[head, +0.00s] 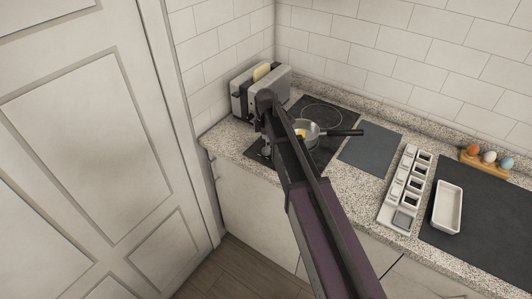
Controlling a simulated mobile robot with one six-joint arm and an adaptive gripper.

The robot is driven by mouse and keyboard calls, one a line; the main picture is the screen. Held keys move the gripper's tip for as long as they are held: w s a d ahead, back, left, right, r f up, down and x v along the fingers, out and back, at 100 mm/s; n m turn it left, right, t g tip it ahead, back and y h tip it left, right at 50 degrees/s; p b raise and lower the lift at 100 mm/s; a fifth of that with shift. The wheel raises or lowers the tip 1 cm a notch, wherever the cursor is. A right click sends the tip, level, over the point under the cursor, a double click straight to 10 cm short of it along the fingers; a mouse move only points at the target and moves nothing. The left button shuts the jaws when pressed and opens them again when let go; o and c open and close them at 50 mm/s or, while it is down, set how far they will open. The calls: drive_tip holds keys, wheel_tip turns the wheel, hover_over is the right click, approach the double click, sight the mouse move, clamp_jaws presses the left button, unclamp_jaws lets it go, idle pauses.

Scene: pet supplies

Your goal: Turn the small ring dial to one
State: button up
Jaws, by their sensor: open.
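The black hob (335,100) is set on the speckled counter, with a large ring outline showing at its back. I cannot make out the small ring dial; it is too small or hidden behind my arm.
A toaster (277,82) with bread stands behind my gripper, near the wall. Right of the hob are a dark board (370,149), a sectioned white holder (391,207), a white dish (447,204) on a dark mat (478,248), and eggs in a wooden holder (482,166).

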drive_tip(key=shift+f+b, duration=1.5)
drive_tip(key=shift+f, duration=0.35)
clamp_jaws()
